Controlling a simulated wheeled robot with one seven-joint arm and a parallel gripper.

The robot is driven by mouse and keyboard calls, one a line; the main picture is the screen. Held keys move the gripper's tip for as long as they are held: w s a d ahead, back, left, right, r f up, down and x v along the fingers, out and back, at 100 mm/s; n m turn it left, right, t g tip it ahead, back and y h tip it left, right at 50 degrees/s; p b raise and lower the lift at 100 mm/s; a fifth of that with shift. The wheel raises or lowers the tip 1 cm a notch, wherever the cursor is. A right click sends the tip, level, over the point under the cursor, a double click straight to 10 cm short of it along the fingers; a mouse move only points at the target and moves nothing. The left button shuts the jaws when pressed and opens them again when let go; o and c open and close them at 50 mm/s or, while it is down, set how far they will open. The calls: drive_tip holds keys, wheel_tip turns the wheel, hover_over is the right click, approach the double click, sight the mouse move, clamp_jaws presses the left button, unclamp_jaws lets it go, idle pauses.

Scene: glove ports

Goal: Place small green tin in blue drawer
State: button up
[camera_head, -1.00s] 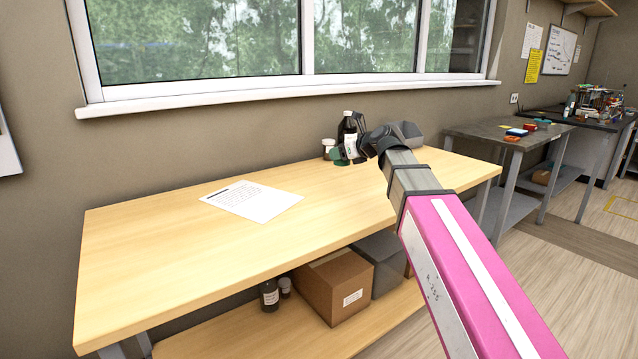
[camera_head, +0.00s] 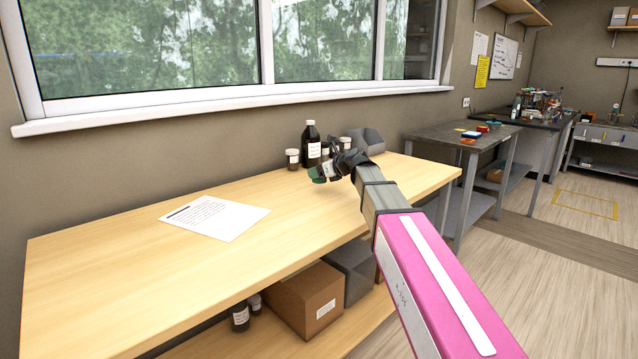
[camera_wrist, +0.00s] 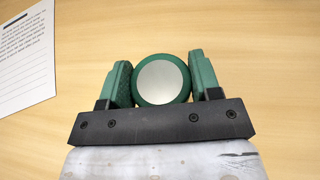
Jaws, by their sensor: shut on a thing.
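My gripper (camera_wrist: 162,82) is shut on the small green tin (camera_wrist: 161,79). In the wrist view the tin shows its round pale-grey face and green rim between the two green finger pads. In the head view my gripper (camera_head: 325,172) is over the wooden bench (camera_head: 170,268), in front of the dark bottle. The tin is hard to tell from the green fingers there, and its height above the bench is unclear. I cannot make out a blue drawer in either view.
A dark bottle (camera_head: 311,146), a small jar (camera_head: 292,159) and a grey bin (camera_head: 369,141) stand at the bench's back. A paper sheet (camera_head: 214,217) lies left. A grey table (camera_head: 440,138) stands right. Open floor (camera_head: 540,275) lies at right.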

sight(319, 182)
drive_tip(key=shift+w+f, duration=0.1)
drive_tip(key=shift+f, duration=1.95)
drive_tip(key=o, duration=0.9)
drive_tip(key=shift+f, duration=0.1)
drive_tip(key=shift+o, duration=0.2)
